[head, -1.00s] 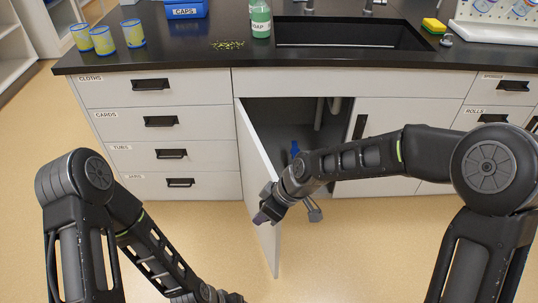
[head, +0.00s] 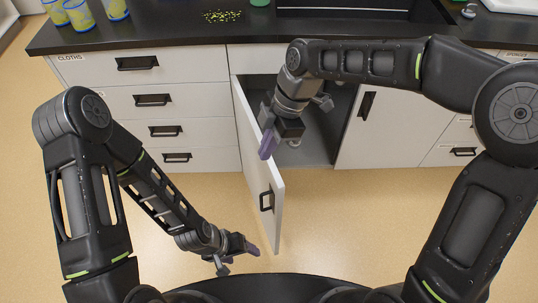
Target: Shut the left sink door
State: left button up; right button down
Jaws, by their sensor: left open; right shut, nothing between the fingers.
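The left sink door (head: 250,150) is a white panel hinged at its left side. It stands open, swung out toward me, with its black handle (head: 267,200) near the free edge. My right gripper (head: 268,144) has purple fingertips and is shut and empty. It overlaps the door's upper edge in the picture, reaching in from the right; I cannot tell whether it touches. My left gripper (head: 250,249) is open and empty, low in front of the door and apart from it.
The right sink door (head: 385,130) is shut. The cabinet interior (head: 318,140) shows grey between the doors. A drawer stack (head: 150,100) stands left. The black counter (head: 150,32) above holds yellow-blue cups (head: 80,14) and the sink. Tan floor (head: 190,190) in front is clear.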

jog(key=shift+s, duration=0.15)
send_over(268, 171)
jog(key=s, duration=0.3)
notch_tip(268, 171, down, 9)
jog(key=shift+d+f+p, duration=0.15)
jog(key=shift+d+p, duration=0.05)
jog(key=shift+p, duration=0.2)
jog(key=shift+d, duration=0.15)
